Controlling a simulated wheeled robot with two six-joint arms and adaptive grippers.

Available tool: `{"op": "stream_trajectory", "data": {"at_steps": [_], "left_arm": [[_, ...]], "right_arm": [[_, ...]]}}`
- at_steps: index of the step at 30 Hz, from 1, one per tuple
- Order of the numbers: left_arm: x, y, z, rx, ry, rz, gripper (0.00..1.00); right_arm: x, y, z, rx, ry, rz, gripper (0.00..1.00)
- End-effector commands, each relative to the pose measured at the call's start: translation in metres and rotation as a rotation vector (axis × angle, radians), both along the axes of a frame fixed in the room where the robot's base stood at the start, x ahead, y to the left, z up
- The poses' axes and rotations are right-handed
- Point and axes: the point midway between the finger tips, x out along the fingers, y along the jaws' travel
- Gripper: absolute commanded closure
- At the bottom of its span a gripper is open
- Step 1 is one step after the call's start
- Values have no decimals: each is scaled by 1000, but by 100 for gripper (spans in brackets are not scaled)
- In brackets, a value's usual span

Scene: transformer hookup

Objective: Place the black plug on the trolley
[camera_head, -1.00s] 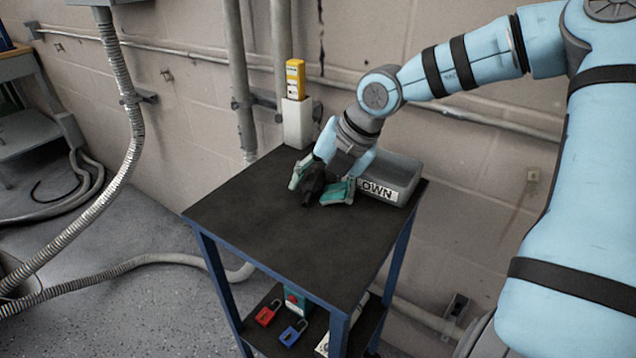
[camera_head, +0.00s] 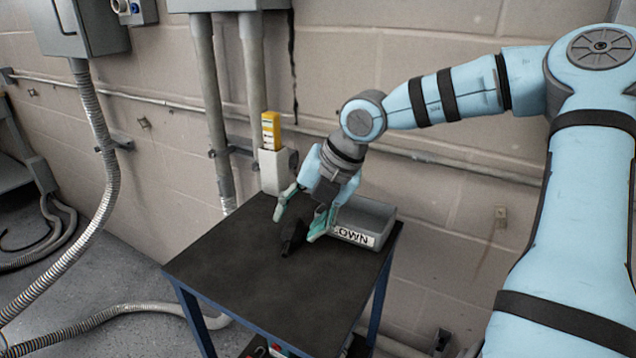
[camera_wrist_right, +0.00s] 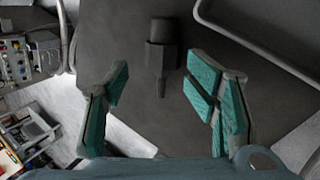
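The black plug (camera_head: 293,239) is on the dark top of the trolley (camera_head: 260,297), just in front of the grey bin. My right gripper (camera_head: 300,215) is open above and behind the plug. In the right wrist view, the plug (camera_wrist_right: 162,52) shows beyond the spread teal fingertips of my right gripper (camera_wrist_right: 155,85), with clear gaps on both sides and no finger touching it. I cannot tell whether the plug stands or lies. My left gripper is in neither view.
A grey bin (camera_head: 370,214) with a partly hidden label stands right beside my right gripper. A yellow device in a white holder (camera_head: 273,170) is at the trolley's back corner. The wall and pipes are behind. The trolley's front top is clear.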

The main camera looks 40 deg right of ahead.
Motion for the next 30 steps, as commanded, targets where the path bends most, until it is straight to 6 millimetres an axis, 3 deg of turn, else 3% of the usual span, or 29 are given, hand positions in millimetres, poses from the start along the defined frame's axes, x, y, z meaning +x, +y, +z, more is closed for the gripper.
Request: {"op": "stream_trajectory", "data": {"at_steps": [3, 9, 27, 30], "left_arm": [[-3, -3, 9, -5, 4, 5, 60], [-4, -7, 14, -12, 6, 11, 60], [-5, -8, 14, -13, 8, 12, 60], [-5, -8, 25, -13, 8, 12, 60]], "right_arm": [[-14, -7, 37, 1, -8, -1, 49], [-32, -15, 71, 0, -3, -2, 49], [-35, -16, 75, -1, 0, -1, 49], [-35, -16, 86, -1, 0, -1, 49]]}}
